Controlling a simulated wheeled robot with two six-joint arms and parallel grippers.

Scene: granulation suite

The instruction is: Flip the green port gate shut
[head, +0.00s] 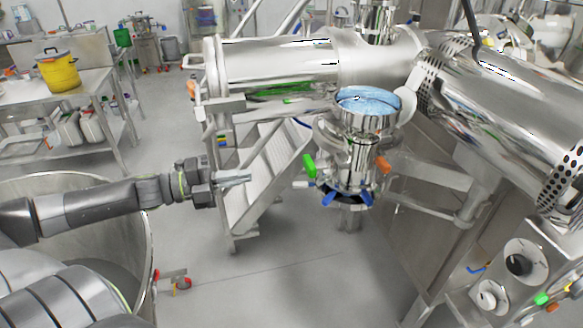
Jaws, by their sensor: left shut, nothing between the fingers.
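A green handle (310,166), which looks like the green port gate's lever, sticks up on the left side of a steel port assembly (352,160). The assembly hangs below a round vessel with a blue-tinted top (369,101). My left gripper (246,177) reaches in from the left with its fingers shut and empty. Its tips are left of the green handle and slightly lower in the picture, with a clear gap between them. Whether the gate is open or shut is too small to tell. My right gripper is not in view.
An orange handle (383,165) and blue handles (331,197) sit on the same port assembly. Metal steps (262,180) stand behind my gripper. A large steel drum (145,235) is at lower left, and a control panel (515,275) is at lower right. The middle floor is clear.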

